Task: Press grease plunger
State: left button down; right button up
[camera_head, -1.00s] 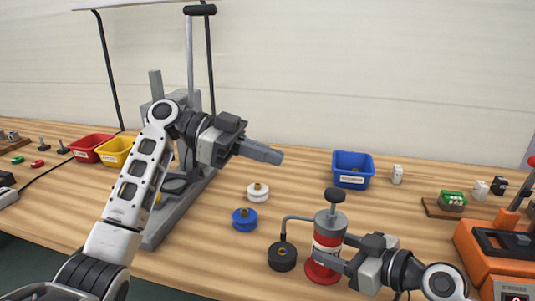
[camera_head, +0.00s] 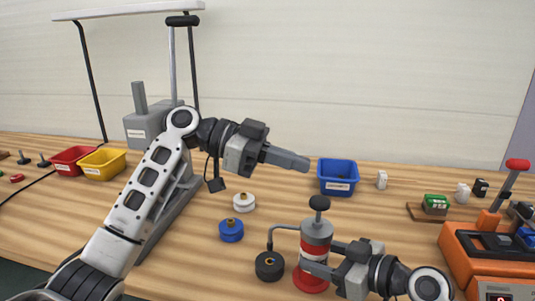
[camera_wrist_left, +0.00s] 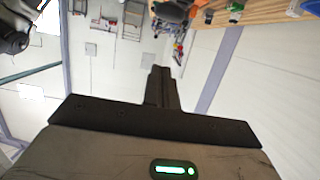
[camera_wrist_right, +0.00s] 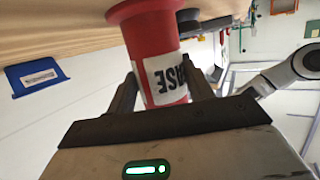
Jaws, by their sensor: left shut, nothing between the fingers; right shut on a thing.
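The grease pump (camera_head: 316,235) stands upright on the table, a grey and red cylinder with a red base and a black plunger knob (camera_head: 319,202) on top. A bent spout runs from it to the left, over a black spool-like part (camera_head: 269,266). My right gripper (camera_head: 312,257) is shut around the cylinder's body from the right; the right wrist view shows the red, labelled body (camera_wrist_right: 160,70) between the fingers. My left gripper (camera_head: 305,163) is shut and empty, above and behind the pump, up and left of the knob. The left wrist view shows its closed fingers (camera_wrist_left: 162,88).
A blue bin (camera_head: 338,178) stands behind the pump. A white spool (camera_head: 244,202) and a blue spool (camera_head: 231,230) lie to its left. Red (camera_head: 72,161) and yellow (camera_head: 103,164) bins are far left. An orange machine (camera_head: 480,250) stands at the right.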

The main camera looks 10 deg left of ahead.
pick_arm(q)
jog(key=d+f, duration=0.1)
jog(key=f, duration=0.1)
jog(key=d+f, duration=0.1)
jog(key=shift+d+f, duration=0.35)
jog(key=shift+f, duration=0.55)
jog(key=shift+f, duration=1.55)
jog(key=shift+r, duration=0.55)
notch_tip(320, 180, up, 3)
jog(key=shift+r, duration=0.2)
jog(key=v, duration=1)
